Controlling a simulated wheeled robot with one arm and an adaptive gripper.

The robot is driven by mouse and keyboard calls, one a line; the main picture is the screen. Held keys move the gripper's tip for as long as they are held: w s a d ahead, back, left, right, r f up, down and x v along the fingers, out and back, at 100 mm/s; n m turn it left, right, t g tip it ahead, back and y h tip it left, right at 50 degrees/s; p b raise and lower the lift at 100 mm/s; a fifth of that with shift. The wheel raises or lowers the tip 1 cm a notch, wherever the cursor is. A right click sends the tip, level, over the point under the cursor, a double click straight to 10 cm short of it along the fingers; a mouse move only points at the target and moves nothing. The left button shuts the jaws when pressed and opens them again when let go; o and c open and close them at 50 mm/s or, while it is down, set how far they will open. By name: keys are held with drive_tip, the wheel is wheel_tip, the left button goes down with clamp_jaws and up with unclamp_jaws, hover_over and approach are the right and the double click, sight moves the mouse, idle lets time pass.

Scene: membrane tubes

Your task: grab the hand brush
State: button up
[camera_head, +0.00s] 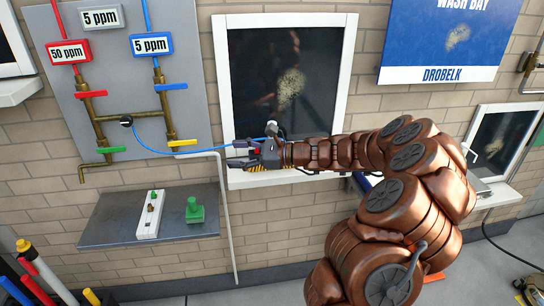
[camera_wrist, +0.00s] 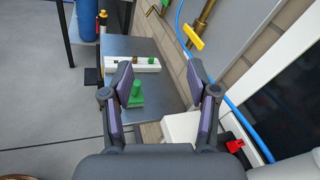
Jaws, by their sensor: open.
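I cannot make out a hand brush for certain in either view. My gripper (camera_head: 236,154) is in front of the lower left part of the white-framed window, above and right of the grey wall shelf. In the wrist view my gripper (camera_wrist: 161,78) has its two fingers spread wide with nothing held between them. A green fitting (camera_wrist: 135,96) shows beyond and below the fingers, beside the left one. The same green fitting (camera_head: 195,211) stands on the shelf in the head view.
The grey shelf (camera_head: 98,234) also bears a white block (camera_head: 148,226) with small fittings. Above it is a panel (camera_head: 188,100) with brass pipes and coloured valve levers. A blue hose (camera_head: 172,152) runs near my gripper. A white-framed window (camera_head: 221,75) stands behind my arm.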

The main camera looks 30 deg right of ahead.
drive_tip(key=w+d+f+m+t+h, duration=0.1)
drive_tip(key=d+f+m+t+h, duration=0.25)
drive_tip(key=d, duration=0.55)
drive_tip(key=d+f+m+t+h, duration=0.2)
drive_tip(key=d+m, duration=0.3)
drive_tip(key=d, duration=0.5)
drive_tip(key=shift+p+x, duration=1.45)
drive_tip(key=shift+x, duration=2.45)
drive_tip(key=shift+d, duration=0.1)
drive_tip(key=shift+c, duration=0.3)
clamp_jaws()
